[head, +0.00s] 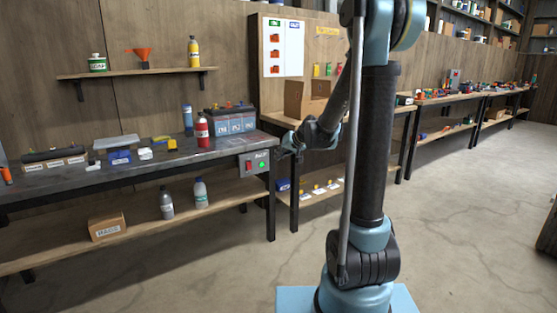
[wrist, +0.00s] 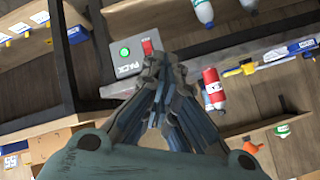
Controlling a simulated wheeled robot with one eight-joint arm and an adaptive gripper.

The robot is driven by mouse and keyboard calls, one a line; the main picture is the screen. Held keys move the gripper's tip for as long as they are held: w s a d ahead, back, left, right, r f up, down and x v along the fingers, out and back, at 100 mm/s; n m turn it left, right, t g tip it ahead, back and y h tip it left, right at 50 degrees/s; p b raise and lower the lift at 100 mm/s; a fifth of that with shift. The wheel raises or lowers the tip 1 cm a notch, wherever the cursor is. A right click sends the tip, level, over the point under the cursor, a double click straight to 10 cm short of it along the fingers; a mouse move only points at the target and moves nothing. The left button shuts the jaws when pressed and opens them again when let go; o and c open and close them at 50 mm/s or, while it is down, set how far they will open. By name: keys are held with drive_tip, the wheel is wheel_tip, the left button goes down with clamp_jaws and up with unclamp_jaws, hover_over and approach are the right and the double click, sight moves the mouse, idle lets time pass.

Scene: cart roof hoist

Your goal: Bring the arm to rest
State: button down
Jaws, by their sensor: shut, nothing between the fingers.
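My arm rises in the middle of the head view and bends down to the left. My gripper (head: 284,147) is at its end, near the right end of the workbench (head: 150,163). In the wrist view my gripper (wrist: 160,62) is shut with nothing between the fingertips. A grey control box (head: 256,164) with a red switch and a green button hangs on the bench's front corner, just below and left of the gripper. In the wrist view the box (wrist: 126,65) shows its green light lit, and the fingertips appear beside its red switch. I cannot tell whether they touch.
A red bottle (head: 202,131), a blue bottle (head: 188,120) and a grey-blue crate (head: 232,122) stand on the bench near the gripper. A cardboard box (head: 106,226) and bottles sit on the lower shelf. The floor (head: 470,210) at right is clear.

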drive_tip(key=s+d+f+g+h, duration=0.2)
drive_tip(key=s+d, duration=0.4)
drive_tip(key=s, duration=0.8)
drive_tip(key=s+d+f+g+h, duration=0.2)
drive_tip(key=s+d+f, duration=0.2)
drive_tip(key=s, duration=0.9)
drive_tip(key=s+d+f+m+g+h, duration=0.1)
drive_tip(key=s+d+f+h, duration=0.1)
drive_tip(key=s+d, duration=0.6)
drive_tip(key=s+f, duration=0.1)
drive_tip(key=s, duration=0.5)
drive_tip(key=shift+s+d+g+h, duration=0.3)
drive_tip(key=shift+s+g, duration=0.05)
drive_tip(key=shift+g, duration=0.05)
drive_tip(key=shift+w+r, duration=0.1)
